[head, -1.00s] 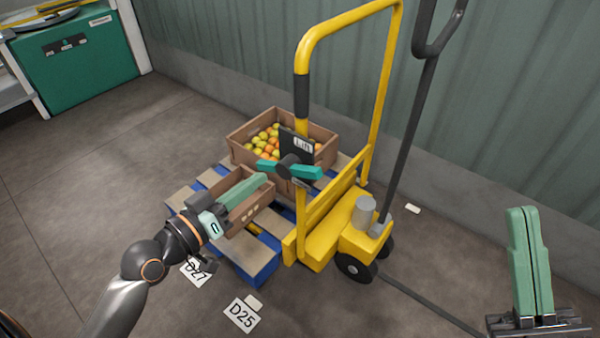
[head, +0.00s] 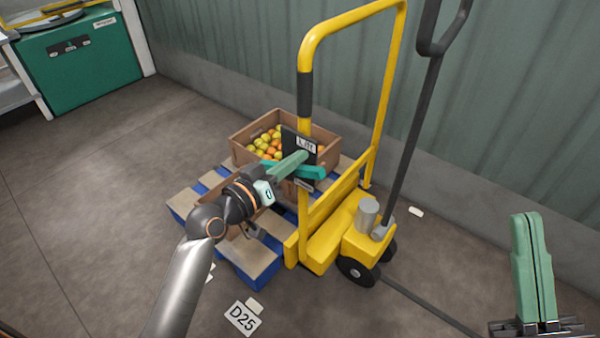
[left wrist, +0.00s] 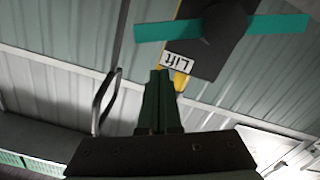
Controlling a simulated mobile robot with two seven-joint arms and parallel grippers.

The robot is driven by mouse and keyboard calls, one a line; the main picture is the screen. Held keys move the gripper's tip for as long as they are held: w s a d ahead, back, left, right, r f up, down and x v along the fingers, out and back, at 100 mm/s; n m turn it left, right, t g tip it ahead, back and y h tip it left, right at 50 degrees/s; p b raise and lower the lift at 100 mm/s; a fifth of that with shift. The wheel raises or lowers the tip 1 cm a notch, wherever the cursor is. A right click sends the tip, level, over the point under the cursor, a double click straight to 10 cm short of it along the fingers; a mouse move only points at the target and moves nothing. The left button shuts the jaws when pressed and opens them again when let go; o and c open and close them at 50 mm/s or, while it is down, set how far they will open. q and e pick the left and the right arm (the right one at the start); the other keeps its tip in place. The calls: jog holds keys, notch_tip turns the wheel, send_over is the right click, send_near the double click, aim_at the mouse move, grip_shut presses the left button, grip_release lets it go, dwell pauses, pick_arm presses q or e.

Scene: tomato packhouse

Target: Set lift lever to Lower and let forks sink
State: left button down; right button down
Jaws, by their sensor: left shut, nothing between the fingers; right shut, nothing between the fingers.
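The lift lever (head: 310,171) is a teal bar on a black plate (head: 291,139) fixed to the yellow pallet truck (head: 325,235). The plate has a white label (head: 306,145) reading "Lift". The bar lies roughly level. In the left wrist view the lever (left wrist: 265,27) and its dark hub are near the top, with the label upside down. My left gripper (head: 303,155) is shut and empty, its tips in front of the plate and overlapping the lever; I cannot tell whether they touch. My right gripper (head: 526,217) is shut and empty at lower right. The forks are hidden under the pallet.
A wood-and-blue pallet (head: 250,262) carries a crate (head: 241,153) of tomatoes and a second crate, partly hidden by my left arm. The truck's dark handle (head: 405,140) rises at the right. A corrugated wall (head: 510,130) stands behind. Floor is clear at the left.

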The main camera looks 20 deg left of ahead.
pick_arm(q)
jog(key=shift+d+f+b, duration=0.2)
jog(key=shift+d+f, duration=0.1)
jog(key=shift+f, duration=0.35)
jog(key=shift+d+f+b, duration=0.15)
jog(key=shift+d+f, duration=0.1)
jog(key=shift+f, duration=0.4)
pick_arm(e)
jog(key=shift+a+f, duration=0.1)
jog(key=shift+f, duration=0.55)
